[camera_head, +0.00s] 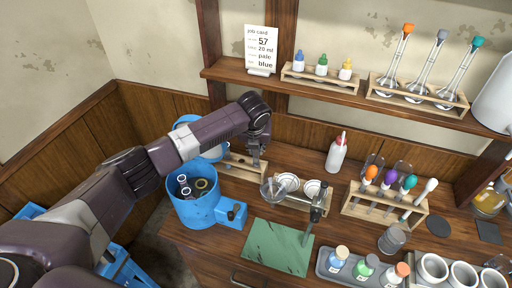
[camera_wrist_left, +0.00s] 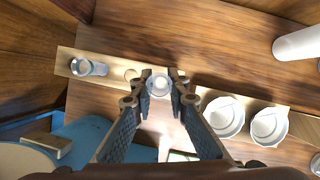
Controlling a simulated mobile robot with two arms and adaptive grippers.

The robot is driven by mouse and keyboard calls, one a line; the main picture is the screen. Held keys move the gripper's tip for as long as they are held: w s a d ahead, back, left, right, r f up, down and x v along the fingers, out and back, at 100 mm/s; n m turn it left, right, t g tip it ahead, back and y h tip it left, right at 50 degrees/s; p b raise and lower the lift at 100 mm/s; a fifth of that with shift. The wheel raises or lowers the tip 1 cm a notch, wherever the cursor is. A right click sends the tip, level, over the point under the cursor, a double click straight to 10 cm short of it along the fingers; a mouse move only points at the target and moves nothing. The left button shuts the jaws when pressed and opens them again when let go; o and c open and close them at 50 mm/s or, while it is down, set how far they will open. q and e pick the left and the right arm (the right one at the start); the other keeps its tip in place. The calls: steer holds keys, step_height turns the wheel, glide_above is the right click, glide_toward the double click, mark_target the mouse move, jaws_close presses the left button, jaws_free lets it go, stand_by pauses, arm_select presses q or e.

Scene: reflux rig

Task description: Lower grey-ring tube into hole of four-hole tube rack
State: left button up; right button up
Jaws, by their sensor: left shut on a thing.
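The four-hole tube rack is a pale wooden strip (camera_head: 240,174) beside the blue machine, and it also crosses the left wrist view (camera_wrist_left: 110,63). My left gripper (camera_head: 257,158) is over its right part. In the left wrist view the gripper (camera_wrist_left: 161,88) is shut on the grey-ring tube (camera_wrist_left: 160,83), seen end-on from above as a pale round mouth with a grey rim. The tube's lower end is hidden, so I cannot tell whether it is in a hole. Another clear tube (camera_wrist_left: 89,67) stands in the rack's left end. An empty hole shows between the tubes.
The blue centrifuge-like machine (camera_head: 195,209) stands left of the rack. White dishes (camera_head: 287,183) sit right of the rack in a wooden holder. A wash bottle (camera_head: 336,153) and a rack of coloured-cap tubes (camera_head: 351,207) stand further right. A green mat (camera_head: 278,247) lies in front.

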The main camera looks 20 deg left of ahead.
mark_target(256, 155)
arm_select(q)
steer(key=shift+f, duration=0.15)
steer(key=shift+f+b, duration=0.5)
steer(key=shift+f, duration=1.05)
steer(key=shift+r+p, duration=0.1)
steer(key=shift+p, duration=0.25)
steer(key=shift+f, duration=0.55)
steer(key=o, duration=0.9)
steer(key=shift+o, duration=0.2)
